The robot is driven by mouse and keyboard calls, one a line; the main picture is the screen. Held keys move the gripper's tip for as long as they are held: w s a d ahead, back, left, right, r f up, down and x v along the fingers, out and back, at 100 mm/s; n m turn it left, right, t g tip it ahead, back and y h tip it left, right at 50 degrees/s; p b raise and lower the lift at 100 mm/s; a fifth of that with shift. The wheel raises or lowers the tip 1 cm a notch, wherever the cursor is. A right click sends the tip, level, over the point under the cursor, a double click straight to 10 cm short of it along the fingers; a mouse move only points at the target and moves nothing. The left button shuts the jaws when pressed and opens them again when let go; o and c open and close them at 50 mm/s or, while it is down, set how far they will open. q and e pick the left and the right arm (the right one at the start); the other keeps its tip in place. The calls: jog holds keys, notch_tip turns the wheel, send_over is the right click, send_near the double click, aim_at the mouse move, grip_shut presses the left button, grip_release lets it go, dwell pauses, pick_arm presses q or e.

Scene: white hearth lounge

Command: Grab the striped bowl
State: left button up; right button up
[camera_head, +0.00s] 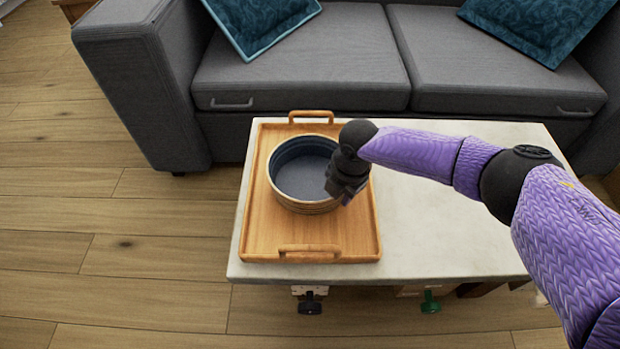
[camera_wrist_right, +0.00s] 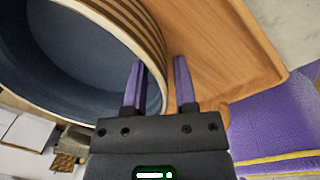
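The striped bowl (camera_head: 302,205) stands upright on the wooden tray (camera_head: 262,225), dark blue inside with thin brown bands outside. My right gripper (camera_head: 346,197) is at the bowl's right rim and hides part of it. In the right wrist view the right gripper (camera_wrist_right: 158,62) is open, with one purple finger inside the bowl (camera_wrist_right: 150,25) and the other outside over the tray (camera_wrist_right: 215,50). The rim passes between the fingers, with gaps visible on both sides. My left gripper is not in view.
The tray lies on the left part of a pale low table (camera_head: 450,225), with raised handles at its back and front. The table's right part is clear under my arm. A grey sofa (camera_head: 310,70) with teal cushions (camera_head: 540,25) stands close behind.

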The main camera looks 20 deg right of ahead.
grip_shut()
dwell(1.2)
